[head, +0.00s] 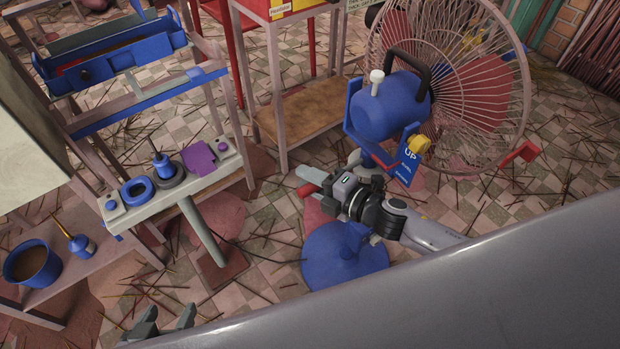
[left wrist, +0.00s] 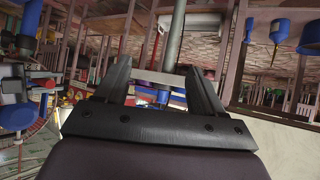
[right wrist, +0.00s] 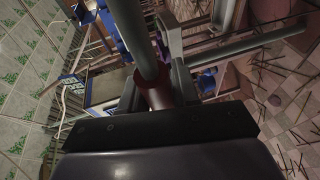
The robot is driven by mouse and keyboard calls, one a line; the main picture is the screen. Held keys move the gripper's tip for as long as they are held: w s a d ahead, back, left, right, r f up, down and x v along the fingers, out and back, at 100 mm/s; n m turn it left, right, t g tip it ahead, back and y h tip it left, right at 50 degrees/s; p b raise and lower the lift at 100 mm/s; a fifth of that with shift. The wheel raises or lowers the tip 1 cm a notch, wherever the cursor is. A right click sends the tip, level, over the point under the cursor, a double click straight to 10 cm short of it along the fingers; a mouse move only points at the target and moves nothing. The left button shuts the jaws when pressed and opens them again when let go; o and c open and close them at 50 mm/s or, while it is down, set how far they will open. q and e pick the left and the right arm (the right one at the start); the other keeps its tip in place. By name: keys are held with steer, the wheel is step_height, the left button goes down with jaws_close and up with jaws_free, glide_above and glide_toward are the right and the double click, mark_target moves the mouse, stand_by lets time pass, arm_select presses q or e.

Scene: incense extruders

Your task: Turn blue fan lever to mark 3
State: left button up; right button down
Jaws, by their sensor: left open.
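The blue fan has a blue motor housing (head: 388,106), a white knob (head: 376,78) on top and a round wire guard (head: 475,75). A blue plate (head: 407,170) below the housing reads "UP" over smaller unreadable text, with a yellow knob (head: 419,145) at its upper edge. I cannot tell which part is the lever. My right gripper (head: 318,185) is low beside the fan, above its blue base (head: 340,262). In the right wrist view a grey rod with a dark red collar (right wrist: 155,92) passes at its fingers; a grip cannot be confirmed. My left gripper (head: 160,326) is open and empty, far left of the fan.
A blue pot (head: 33,262) sits on a low shelf. Thin sticks litter the tiled floor. A grey surface of mine fills the lower right.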

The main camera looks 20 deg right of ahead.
arm_select(q)
steer(key=d+b, duration=0.1)
steer(key=w+d+b, duration=0.1)
steer(key=r+m+h+b, duration=0.1)
steer(key=b, duration=0.1)
steer(key=shift+w+d+t, duration=0.25)
steer(key=shift+d+t, duration=0.15)
arm_select(e)
steer(key=w+d+m+t+h, duration=0.1)
steer(key=w+m+t+h, duration=0.2)
steer(key=w+m+h, duration=0.3)
steer(key=shift+w+h, duration=0.9)
steer(key=c, duration=0.9)
jaws_free()
arm_select(q)
steer(key=shift+w, duration=0.1)
